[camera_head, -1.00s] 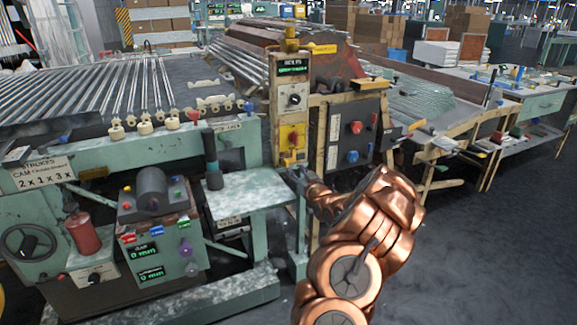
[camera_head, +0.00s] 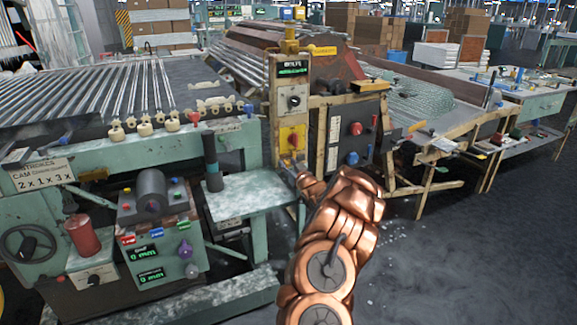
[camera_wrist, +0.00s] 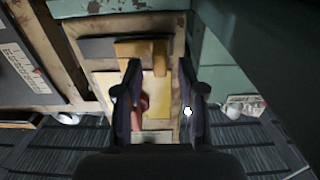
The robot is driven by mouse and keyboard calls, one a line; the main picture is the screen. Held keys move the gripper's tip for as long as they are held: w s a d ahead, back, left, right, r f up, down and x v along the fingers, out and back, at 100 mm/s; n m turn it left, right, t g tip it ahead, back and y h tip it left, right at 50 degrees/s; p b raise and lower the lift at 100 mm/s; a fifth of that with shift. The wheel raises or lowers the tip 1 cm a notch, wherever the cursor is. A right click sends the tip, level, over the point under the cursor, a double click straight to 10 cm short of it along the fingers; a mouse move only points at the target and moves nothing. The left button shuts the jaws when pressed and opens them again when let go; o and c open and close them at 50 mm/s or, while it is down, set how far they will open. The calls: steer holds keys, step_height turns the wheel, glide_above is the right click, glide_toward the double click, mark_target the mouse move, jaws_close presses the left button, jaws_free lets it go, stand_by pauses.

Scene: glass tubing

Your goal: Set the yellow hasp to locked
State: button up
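The yellow hasp plate (camera_head: 291,134) with a red part on it is on the front of the post below a small display and a black knob. In the wrist view the yellow hasp (camera_wrist: 158,52) shows as a raised yellow bar over a paler yellow plate, with the red part (camera_wrist: 143,103) partly hidden by the left finger. My gripper (camera_wrist: 160,68) is open, with its two black fingers on either side of the hasp. I cannot tell whether they touch it. In the head view my gripper (camera_head: 288,167) is small and dark, just below the plate.
A green side table (camera_head: 247,200) stands left of my gripper. A dark control box (camera_head: 352,133) with red and blue knobs is close on the right. A console (camera_head: 158,215) stands front left. Open floor (camera_head: 440,250) lies to the right.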

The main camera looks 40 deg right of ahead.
jaws_close()
stand_by(0.6)
